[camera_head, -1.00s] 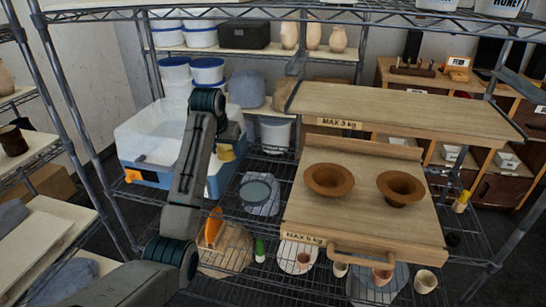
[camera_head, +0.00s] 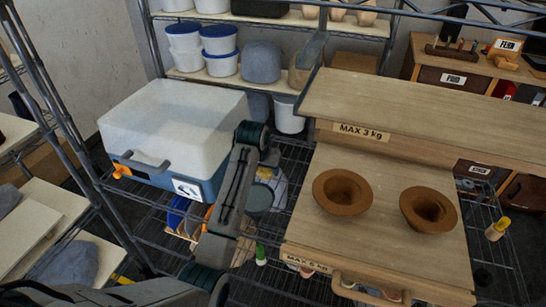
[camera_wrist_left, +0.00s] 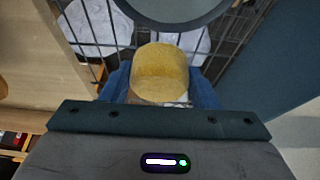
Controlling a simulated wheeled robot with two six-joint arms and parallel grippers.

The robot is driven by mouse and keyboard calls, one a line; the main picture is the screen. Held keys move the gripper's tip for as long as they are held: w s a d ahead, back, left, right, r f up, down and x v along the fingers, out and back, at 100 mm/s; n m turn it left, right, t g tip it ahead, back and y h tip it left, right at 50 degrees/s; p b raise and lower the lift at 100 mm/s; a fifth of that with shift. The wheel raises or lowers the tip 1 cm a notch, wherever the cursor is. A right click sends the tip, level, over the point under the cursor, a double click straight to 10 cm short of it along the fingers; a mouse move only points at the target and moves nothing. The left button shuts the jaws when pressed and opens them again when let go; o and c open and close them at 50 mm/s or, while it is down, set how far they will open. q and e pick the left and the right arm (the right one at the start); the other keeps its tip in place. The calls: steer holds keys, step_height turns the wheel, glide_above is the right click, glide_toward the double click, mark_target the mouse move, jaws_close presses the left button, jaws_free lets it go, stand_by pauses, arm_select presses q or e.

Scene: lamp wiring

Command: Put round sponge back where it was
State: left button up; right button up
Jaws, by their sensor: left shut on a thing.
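The round sponge (camera_wrist_left: 160,72) is a yellow, short cylinder held in my left gripper (camera_wrist_left: 160,90). The dark blue fingers sit on both sides of it in the left wrist view. In the head view a small yellow patch of the sponge (camera_head: 265,173) shows beside my left wrist, and the arm hides most of the gripper. My right gripper is not in view.
A white bin with a blue base (camera_head: 165,130) stands left of my left arm. A wooden board (camera_head: 380,225) with two brown bowls (camera_head: 342,197) is at the right, below a raised wooden shelf (camera_head: 420,115). Small items lie on the wire shelf (camera_head: 275,285). Metal posts stand at the left.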

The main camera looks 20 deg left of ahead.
arm_select(q)
steer(key=w, duration=0.2)
steer(key=w+p, duration=0.1)
steer(key=w, duration=0.5)
steer(key=shift+f, duration=0.35)
steer(key=shift+w+p, duration=0.25)
steer(key=shift+p, duration=0.05)
steer(key=shift+w+f, duration=0.1)
steer(key=shift+f, duration=0.1)
step_height(320, 180, down, 2)
steer(key=shift+f+p, duration=0.1)
steer(key=shift+p, duration=0.65)
steer(key=shift+f, duration=0.65)
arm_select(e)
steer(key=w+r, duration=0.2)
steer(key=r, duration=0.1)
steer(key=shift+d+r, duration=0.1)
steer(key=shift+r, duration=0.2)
arm_select(q)
steer(key=o, duration=1)
steer(key=shift+o, duration=0.2)
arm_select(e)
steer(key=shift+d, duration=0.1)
